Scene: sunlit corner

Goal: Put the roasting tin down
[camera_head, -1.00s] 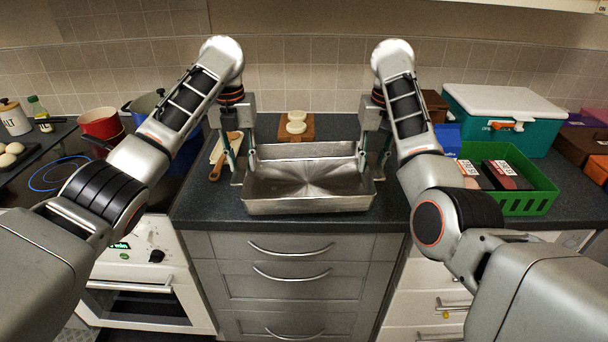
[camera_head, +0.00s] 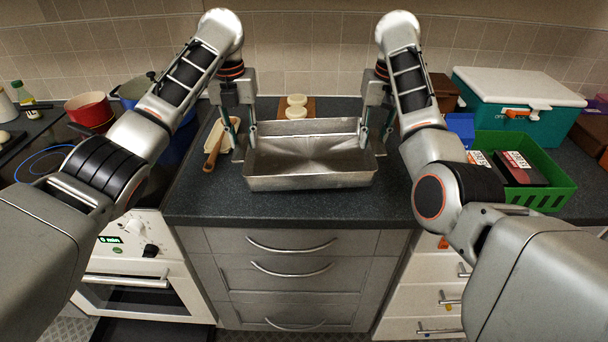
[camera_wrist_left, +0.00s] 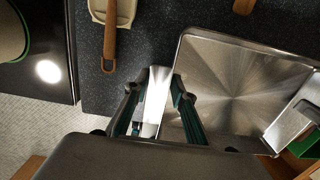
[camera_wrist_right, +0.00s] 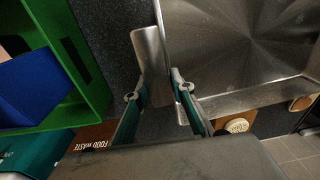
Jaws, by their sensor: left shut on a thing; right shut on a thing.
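The roasting tin (camera_head: 310,160) is a shallow rectangular silver metal tin, empty and level at the middle of the dark worktop. My left gripper (camera_head: 245,142) is shut on its left end and my right gripper (camera_head: 375,140) is shut on its right end. In the left wrist view the fingers (camera_wrist_left: 155,108) close around a metal grip at the tin's end (camera_wrist_left: 235,85). In the right wrist view the fingers (camera_wrist_right: 160,92) are at the tin's other end (camera_wrist_right: 235,45). I cannot tell whether the tin's base touches the worktop.
A wooden-handled pale utensil (camera_head: 216,140) lies close to the left gripper. A board with pale round pieces (camera_head: 296,106) is behind the tin. A green crate (camera_head: 545,175) and teal cool box (camera_head: 520,105) stand right; a red pot (camera_head: 89,108) stands left. Bare worktop (camera_head: 300,207) is in front.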

